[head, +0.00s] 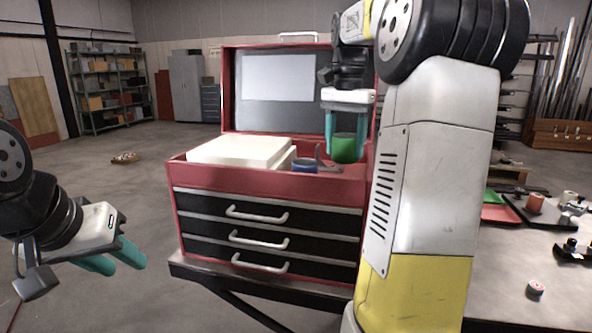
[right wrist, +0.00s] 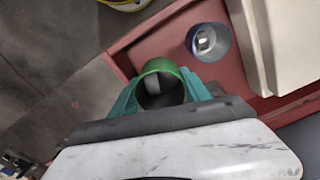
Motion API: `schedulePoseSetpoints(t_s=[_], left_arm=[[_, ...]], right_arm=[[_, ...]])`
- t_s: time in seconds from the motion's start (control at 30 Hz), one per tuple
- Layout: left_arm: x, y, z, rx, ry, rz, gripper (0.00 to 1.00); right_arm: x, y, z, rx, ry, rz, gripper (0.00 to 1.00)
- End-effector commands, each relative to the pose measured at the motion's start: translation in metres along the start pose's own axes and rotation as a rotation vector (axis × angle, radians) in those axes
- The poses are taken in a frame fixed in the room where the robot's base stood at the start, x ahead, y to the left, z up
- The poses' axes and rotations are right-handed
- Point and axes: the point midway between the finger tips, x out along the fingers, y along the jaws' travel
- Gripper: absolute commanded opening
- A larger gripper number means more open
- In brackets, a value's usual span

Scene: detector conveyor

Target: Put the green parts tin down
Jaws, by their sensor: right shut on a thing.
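My right gripper (head: 346,140) is shut on the green parts tin (head: 345,150), with a teal finger on each side of it. The tin is upright over the right part of the red tool chest's open top (head: 335,183). I cannot tell whether its base touches the chest. In the right wrist view the green tin (right wrist: 160,68) sits between the fingers (right wrist: 165,95), its open mouth facing the camera, over the red tray (right wrist: 165,42). My left gripper (head: 127,266) hangs empty left of the chest, its fingers apart.
A blue tin (head: 304,165) stands in the chest top left of the green tin; it also shows in the right wrist view (right wrist: 208,42). A white box (head: 240,151) fills the left of the top. The raised lid (head: 229,90) stands behind. A cluttered bench (head: 500,275) is at right.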

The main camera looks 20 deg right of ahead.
Motion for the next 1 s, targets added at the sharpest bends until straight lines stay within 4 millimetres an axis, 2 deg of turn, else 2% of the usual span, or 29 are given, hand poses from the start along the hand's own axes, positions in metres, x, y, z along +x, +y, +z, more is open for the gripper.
schedulePoseSetpoints(t_s=[0.1,0.27,0.5,0.93,0.97,1.0], left_arm=[[0.0,0.0,0.0,0.0,0.0,0.0,0.36],[0.0,0.0,0.0,0.0,0.0,0.0,0.36],[0.0,0.0,0.0,0.0,0.0,0.0,0.36],[0.0,0.0,0.0,0.0,0.0,0.0,0.36],[0.0,0.0,0.0,0.0,0.0,0.0,0.36],[0.0,0.0,0.0,0.0,0.0,0.0,0.36]], right_arm=[[0.02,0.001,0.001,0.0,-0.002,0.001,0.13],[0.034,0.0,0.0,0.0,-0.001,0.001,0.13],[0.067,0.0,0.0,0.0,-0.001,0.001,0.13],[0.074,0.0,0.0,0.0,0.0,0.0,0.13],[0.074,0.0,0.0,0.0,0.0,0.0,0.61],[0.074,0.0,0.0,0.0,0.0,0.0,0.64]])
